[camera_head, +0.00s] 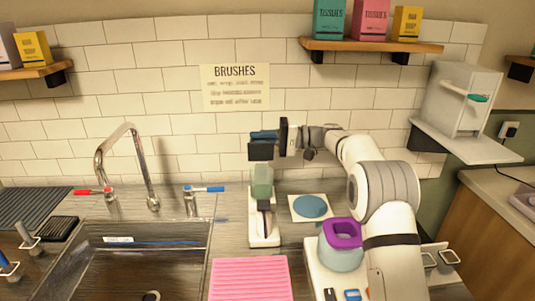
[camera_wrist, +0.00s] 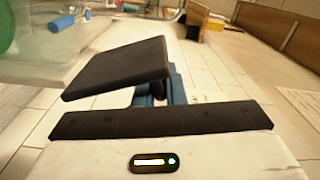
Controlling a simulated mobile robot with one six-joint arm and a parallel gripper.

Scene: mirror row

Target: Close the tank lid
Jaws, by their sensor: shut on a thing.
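A slim white appliance (camera_head: 264,228) stands on the counter right of the sink, with a pale green see-through tank (camera_head: 262,183) on top. A blue piece (camera_head: 263,134), which looks like the tank lid, is above the tank at my gripper (camera_head: 262,144). My gripper reaches in from the right and is shut on this blue piece. In the wrist view the blue piece (camera_wrist: 176,86) shows between the two dark jaw pads, mostly hidden by them. I cannot tell the lid's exact angle or its hinge.
The sink (camera_head: 140,265) with its tap (camera_head: 128,160) is at left. A pink ribbed mat (camera_head: 250,280) lies in front of the appliance. A blue disc on a white square (camera_head: 311,206) and a purple-rimmed container (camera_head: 341,233) are at right, near my arm. A shelf (camera_head: 370,45) hangs above.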

